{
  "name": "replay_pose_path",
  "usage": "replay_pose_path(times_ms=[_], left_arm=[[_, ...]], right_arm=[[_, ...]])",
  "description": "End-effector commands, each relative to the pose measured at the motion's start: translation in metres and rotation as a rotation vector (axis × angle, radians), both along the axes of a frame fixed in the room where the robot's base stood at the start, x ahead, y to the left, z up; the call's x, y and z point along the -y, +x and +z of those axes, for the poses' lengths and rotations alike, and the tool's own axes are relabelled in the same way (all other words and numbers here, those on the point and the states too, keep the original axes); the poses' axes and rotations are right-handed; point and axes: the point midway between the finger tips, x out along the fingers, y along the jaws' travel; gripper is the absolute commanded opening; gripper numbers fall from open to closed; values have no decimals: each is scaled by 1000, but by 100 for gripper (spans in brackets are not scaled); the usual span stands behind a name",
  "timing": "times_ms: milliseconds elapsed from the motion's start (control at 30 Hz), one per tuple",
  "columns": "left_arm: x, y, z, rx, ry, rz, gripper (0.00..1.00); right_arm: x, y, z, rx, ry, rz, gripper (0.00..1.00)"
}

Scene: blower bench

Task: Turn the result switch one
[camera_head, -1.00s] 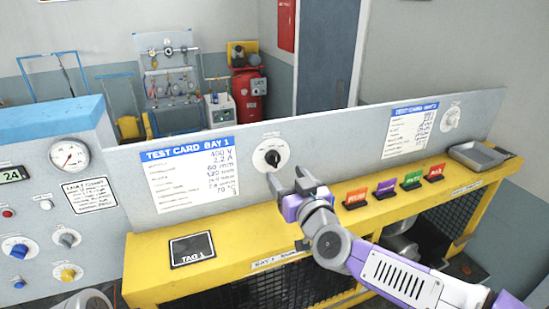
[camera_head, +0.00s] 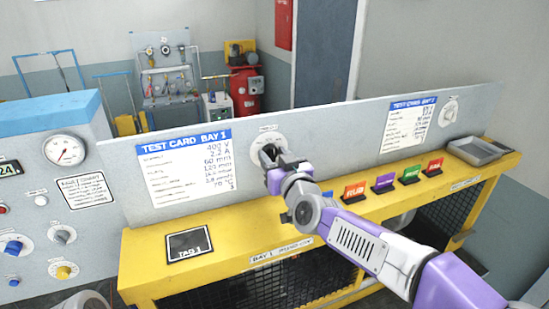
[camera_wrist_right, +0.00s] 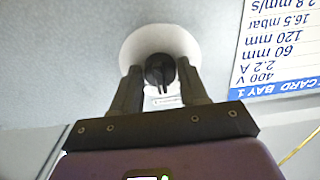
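The result switch one is a black knob on a white round dial (camera_head: 267,143) on the grey upright panel, right of the Bay 1 test card. In the right wrist view the black knob (camera_wrist_right: 160,71) sits between my fingertips. My right gripper (camera_head: 272,156) is at the dial and covers much of the knob in the head view. Its fingers (camera_wrist_right: 160,82) are open, one on each side of the knob, with only narrow gaps; contact is hard to tell. My left gripper is not in view.
The Bay 1 test card (camera_head: 186,172) is left of the switch. A second dial (camera_head: 449,111) is by the far right card. Several coloured tags (camera_head: 384,184), a grey tray (camera_head: 474,150) and a black tag plate (camera_head: 189,245) are on the yellow bench (camera_head: 225,250).

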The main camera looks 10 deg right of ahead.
Motion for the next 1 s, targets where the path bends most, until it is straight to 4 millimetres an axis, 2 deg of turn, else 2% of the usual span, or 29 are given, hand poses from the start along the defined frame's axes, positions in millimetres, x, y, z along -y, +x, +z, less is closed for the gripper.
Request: replay_pose_path(times_ms=[33,200,567,1000], left_arm=[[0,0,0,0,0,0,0],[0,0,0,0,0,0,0],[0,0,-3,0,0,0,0],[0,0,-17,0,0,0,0]], right_arm=[[0,0,0,0,0,0,35],[0,0,0,0,0,0,9],[0,0,-1,-12,63,0,9],[0,0,-2,-77,391,-1,9]])
